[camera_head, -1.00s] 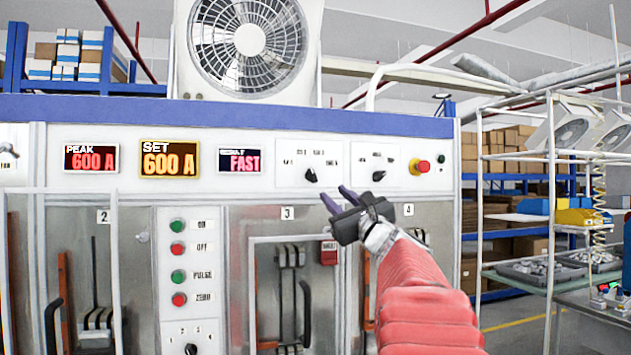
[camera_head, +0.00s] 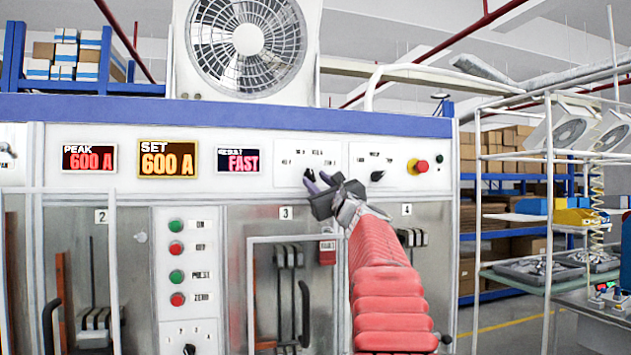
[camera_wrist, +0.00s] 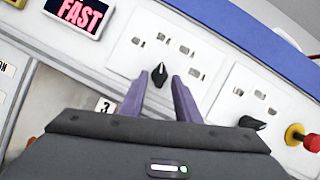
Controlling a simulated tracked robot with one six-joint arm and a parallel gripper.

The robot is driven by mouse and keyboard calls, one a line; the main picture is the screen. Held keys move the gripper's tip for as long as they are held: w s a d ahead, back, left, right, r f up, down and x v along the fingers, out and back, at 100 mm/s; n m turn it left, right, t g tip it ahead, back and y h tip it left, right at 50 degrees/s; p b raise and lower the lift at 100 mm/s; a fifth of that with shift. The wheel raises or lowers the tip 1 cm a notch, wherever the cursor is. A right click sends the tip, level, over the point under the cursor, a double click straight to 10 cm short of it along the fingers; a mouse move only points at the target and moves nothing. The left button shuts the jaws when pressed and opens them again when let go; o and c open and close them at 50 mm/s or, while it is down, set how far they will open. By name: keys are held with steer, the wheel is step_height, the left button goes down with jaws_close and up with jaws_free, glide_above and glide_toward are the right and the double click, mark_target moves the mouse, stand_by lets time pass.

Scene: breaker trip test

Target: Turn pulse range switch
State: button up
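The pulse range switch appears to be the black rotary knob (camera_wrist: 160,74) on a white plate with several position labels, right of the FAST display; the labels are too small to read. In the wrist view my gripper (camera_wrist: 165,75) is open, its two purple fingers pointing at the panel on either side of this knob. Whether the fingertips reach the knob's depth I cannot tell. In the head view my gripper (camera_head: 318,182) is just in front of the same knob (camera_head: 309,174) and partly covers it.
To the right are a second black knob (camera_head: 377,176) and a red emergency button (camera_head: 421,166). Displays read PEAK 600 A (camera_head: 90,158), SET 600 A (camera_head: 167,160) and FAST (camera_head: 238,159). Below are green and red push buttons (camera_head: 176,248) and framed bays with black levers (camera_head: 288,258).

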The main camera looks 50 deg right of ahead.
steer(key=shift+x, duration=0.8)
jaws_close()
